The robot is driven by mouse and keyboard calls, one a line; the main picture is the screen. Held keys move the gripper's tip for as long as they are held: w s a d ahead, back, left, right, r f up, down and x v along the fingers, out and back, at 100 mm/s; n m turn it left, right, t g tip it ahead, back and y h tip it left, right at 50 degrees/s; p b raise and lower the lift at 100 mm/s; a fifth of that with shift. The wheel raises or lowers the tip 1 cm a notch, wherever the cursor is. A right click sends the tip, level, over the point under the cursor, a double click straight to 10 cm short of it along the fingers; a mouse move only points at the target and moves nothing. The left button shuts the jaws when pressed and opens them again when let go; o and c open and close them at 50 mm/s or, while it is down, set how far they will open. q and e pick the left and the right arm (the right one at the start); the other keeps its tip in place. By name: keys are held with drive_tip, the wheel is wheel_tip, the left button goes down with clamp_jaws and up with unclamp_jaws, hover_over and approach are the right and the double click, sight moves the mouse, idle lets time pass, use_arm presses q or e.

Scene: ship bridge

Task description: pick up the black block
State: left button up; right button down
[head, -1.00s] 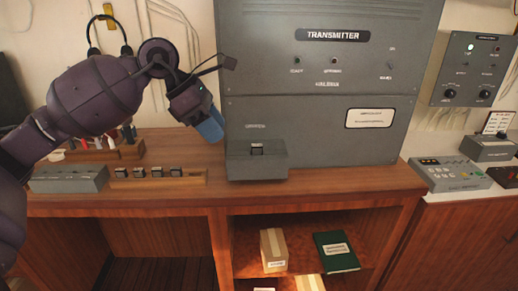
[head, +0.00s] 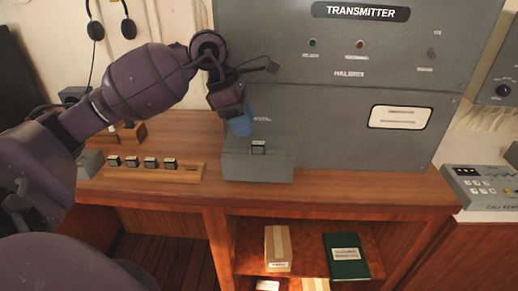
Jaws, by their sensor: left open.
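A small black block (head: 258,147) with a pale top edge sits upright in the grey socket box (head: 257,167) on the front of the transmitter. Several similar dark blocks (head: 151,163) stand in a row in a wooden rack (head: 188,173) to the left on the desk. My left gripper (head: 240,125), with blue fingertips, is open and points down, just above and left of the block in the socket box. I see nothing between its fingers. It does not appear to touch the block. My right gripper is not in view.
The grey transmitter cabinet (head: 340,110) stands close behind the gripper. A grey box (head: 90,164) is left of the rack. The wooden desk (head: 370,185) is clear right of the socket box. A carton (head: 277,246) and green book (head: 346,257) lie on the shelf below.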

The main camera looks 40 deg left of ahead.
sight(257, 143)
use_arm(q)
drive_tip(key=shift+x, duration=0.85)
drive_tip(key=x, duration=0.4)
drive_tip(key=shift+w+d, duration=0.1)
drive_tip(key=shift+w, duration=0.1)
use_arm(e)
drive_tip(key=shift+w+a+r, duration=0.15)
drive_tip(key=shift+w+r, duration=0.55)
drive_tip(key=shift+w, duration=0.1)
use_arm(q)
drive_tip(key=shift+c, duration=0.5)
clamp_jaws()
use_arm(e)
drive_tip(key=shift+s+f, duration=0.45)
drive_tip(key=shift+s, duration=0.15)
use_arm(q)
drive_tip(key=shift+r, duration=0.15)
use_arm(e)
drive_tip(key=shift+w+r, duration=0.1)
